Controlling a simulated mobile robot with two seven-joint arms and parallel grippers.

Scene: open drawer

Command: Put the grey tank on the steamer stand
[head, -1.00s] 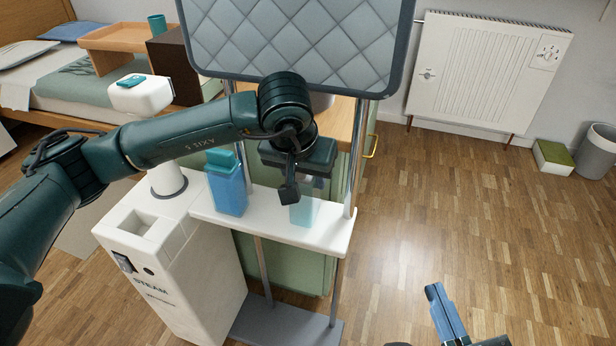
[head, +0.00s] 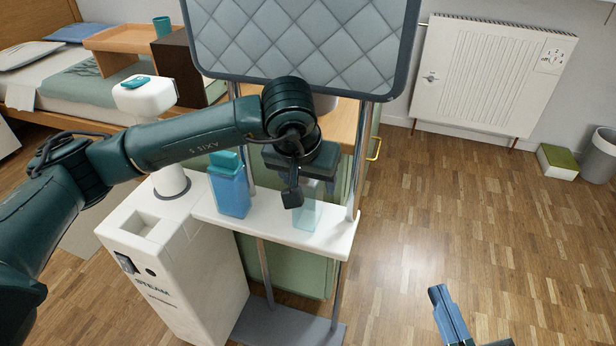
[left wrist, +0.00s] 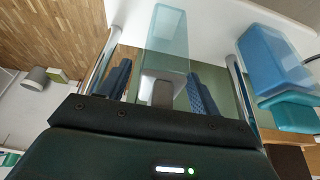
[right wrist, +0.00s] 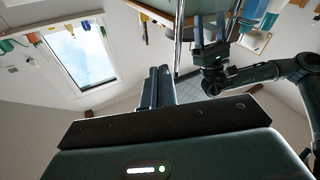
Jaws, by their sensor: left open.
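The grey tank looks like a clear, pale teal-grey box (head: 307,215) upright on the white shelf of the stand. In the left wrist view the tank (left wrist: 168,40) has a pale cap end pointing toward my palm. My left gripper (head: 305,190) is above the tank; the left wrist view shows its open fingers (left wrist: 160,88) on either side of the cap end. Contact cannot be told. The white steamer stand (head: 185,285), marked STEAM, has an empty-looking square recess (head: 138,223) in its top. My right gripper (head: 446,310) is shut and empty, low over the floor.
A blue bottle-like tank (head: 230,192) with a teal top stands left of the grey tank on the white shelf (head: 275,230). Metal poles (head: 357,165) and a quilted grey board (head: 300,40) rise behind. Open floor (head: 440,210) lies to the right.

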